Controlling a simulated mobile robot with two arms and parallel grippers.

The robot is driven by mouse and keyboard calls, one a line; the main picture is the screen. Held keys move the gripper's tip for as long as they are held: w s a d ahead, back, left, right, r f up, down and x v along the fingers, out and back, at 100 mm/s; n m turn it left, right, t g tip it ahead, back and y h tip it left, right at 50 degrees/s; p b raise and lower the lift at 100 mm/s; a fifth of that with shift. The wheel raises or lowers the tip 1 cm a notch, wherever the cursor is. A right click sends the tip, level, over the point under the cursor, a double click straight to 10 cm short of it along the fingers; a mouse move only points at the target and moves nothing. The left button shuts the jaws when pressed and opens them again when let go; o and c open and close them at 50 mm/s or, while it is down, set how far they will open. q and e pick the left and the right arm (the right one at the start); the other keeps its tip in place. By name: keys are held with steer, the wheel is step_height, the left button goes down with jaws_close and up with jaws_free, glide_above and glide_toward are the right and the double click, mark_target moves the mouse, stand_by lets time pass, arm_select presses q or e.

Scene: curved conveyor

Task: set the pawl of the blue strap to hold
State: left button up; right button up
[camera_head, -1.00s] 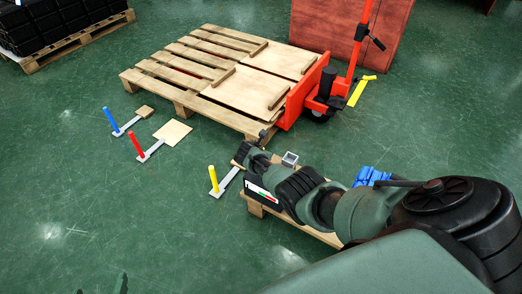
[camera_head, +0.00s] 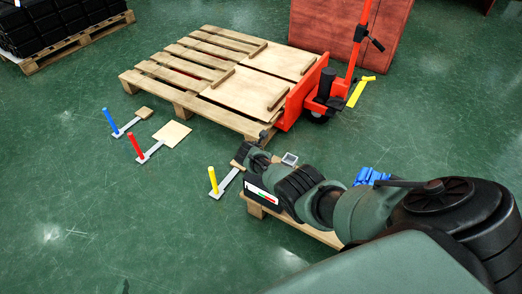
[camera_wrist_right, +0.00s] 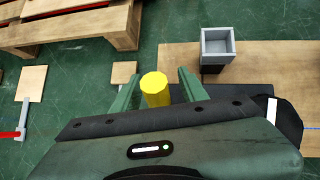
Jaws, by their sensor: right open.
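A blue upright handle (camera_head: 109,120) stands on a pale flat bar on the floor, left of the pallet. A blue bundle (camera_head: 368,176) lies at the right, partly hidden behind my right arm; I cannot make out a strap or pawl on it. In the right wrist view the gripper (camera_wrist_right: 160,76) is open. A yellow handle (camera_wrist_right: 155,90) shows between its fingers; I cannot tell whether they touch. My left gripper is out of view.
A red handle (camera_head: 135,145) and the yellow handle's bar (camera_head: 228,182) are on the floor. A large pallet (camera_head: 165,90) with boards and a red pallet jack (camera_head: 320,100) stand behind. A small grey box (camera_wrist_right: 217,45) sits near my gripper.

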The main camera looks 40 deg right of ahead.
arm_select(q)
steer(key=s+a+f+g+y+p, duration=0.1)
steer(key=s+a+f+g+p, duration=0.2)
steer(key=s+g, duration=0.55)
arm_select(e)
steer(key=v, duration=0.2)
steer(key=shift+s+a+r, duration=0.1)
steer(key=shift+a+r, duration=0.1)
steer(key=shift+r, duration=0.15)
steer(key=p+v, duration=0.2)
steer(key=shift+s+r+p, duration=0.1)
steer(key=shift+r+p, duration=0.25)
steer(key=shift+p, duration=0.05)
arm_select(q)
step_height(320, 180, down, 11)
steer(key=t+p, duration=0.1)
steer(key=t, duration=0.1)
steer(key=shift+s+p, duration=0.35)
arm_select(e)
steer(key=shift+v, duration=1.15)
steer(key=shift+s+a+f, duration=0.15)
steer(key=shift+a+f, duration=0.05)
